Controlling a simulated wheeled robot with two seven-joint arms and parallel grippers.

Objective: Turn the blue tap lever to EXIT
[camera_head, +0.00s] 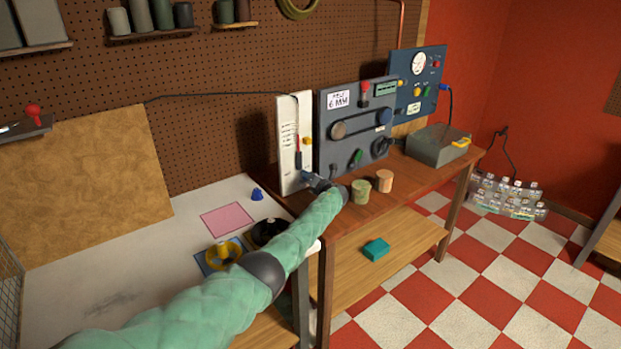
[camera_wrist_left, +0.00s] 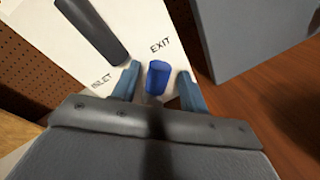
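The blue tap lever (camera_wrist_left: 157,78) shows in the left wrist view on a white panel, below the printed word EXIT and to the right of a partly hidden label ending in LET. My left gripper (camera_wrist_left: 159,72) has one finger on each side of the lever, with a visible gap to both, so it is open around it. In the head view my left gripper (camera_head: 312,181) is at the lower part of the white panel (camera_head: 287,130), and the lever is mostly hidden there. My right gripper is not in view.
A dark bar (camera_wrist_left: 93,29) on the white panel lies near my left fingers. A grey panel (camera_head: 335,130) stands close on the right. Two small cylinders (camera_head: 361,191) (camera_head: 384,181) stand on the wooden bench near my gripper. A black knob (camera_head: 268,231) is beside my forearm.

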